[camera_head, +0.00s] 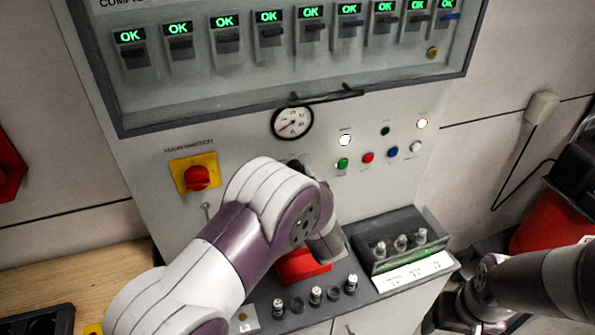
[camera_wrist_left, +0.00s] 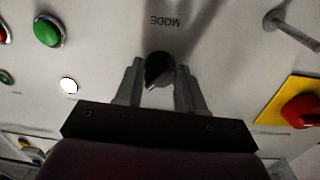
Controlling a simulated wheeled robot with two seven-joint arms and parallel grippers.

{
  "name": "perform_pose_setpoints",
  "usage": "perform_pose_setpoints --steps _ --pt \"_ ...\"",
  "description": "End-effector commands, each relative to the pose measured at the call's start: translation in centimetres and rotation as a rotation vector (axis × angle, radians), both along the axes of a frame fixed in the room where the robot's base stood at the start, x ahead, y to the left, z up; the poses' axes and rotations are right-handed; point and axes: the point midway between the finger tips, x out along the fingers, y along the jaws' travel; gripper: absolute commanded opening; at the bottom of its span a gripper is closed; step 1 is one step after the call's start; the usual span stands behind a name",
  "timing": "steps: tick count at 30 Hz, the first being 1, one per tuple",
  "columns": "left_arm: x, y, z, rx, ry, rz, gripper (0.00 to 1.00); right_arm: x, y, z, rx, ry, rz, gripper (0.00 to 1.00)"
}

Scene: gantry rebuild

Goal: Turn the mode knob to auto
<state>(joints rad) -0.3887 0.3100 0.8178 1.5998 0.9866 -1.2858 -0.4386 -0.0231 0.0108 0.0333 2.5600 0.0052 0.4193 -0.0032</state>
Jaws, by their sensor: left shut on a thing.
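The mode knob (camera_wrist_left: 159,66) is a small dark round knob with a light pointer mark, on the pale panel beside the upside-down word MODE in the left wrist view. My left gripper (camera_wrist_left: 158,84) has one finger on each side of the knob and is shut on it. In the head view my left arm covers the knob and most of the gripper. No position labels such as auto can be read. My right gripper (camera_head: 474,308) is low at the right, away from the panel face, and its fingers are not clear.
A red rotary switch on a yellow plate (camera_head: 196,176) is left of my arm. A gauge (camera_head: 292,121) sits above. Coloured buttons (camera_head: 367,158) and lamps are to the right. A ledge below holds a red block (camera_head: 300,266) and several small knobs.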

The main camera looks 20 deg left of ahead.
Motion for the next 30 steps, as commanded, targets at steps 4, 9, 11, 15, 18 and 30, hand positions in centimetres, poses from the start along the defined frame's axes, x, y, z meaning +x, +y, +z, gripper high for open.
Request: perform_pose_setpoints --steps 4,9,11,15,18,30 --pt "0.04 -0.03 0.24 0.049 0.031 -0.001 0.08 0.0 0.0 0.52 0.0 0.0 0.0 0.74" --pt "0.07 -0.05 0.22 0.083 0.053 0.0 0.08 0.0 0.0 0.71 0.0 0.0 0.0 0.74" --pt "0.07 -0.05 0.2 0.09 0.057 -0.001 0.08 0.0 0.0 0.74 0.0 0.0 0.0 0.74" --pt "0.08 -0.06 0.17 0.097 0.061 -0.001 0.08 0.0 0.0 0.76 0.0 0.0 0.0 0.74" --pt "0.08 -0.06 0.17 0.097 0.061 -0.001 0.08 0.0 0.0 0.75 0.0 0.0 0.0 0.74" --pt "0.06 -0.05 0.11 0.097 0.062 -0.001 0.64 0.0 0.0 0.75 0.0 0.0 0.0 0.74"
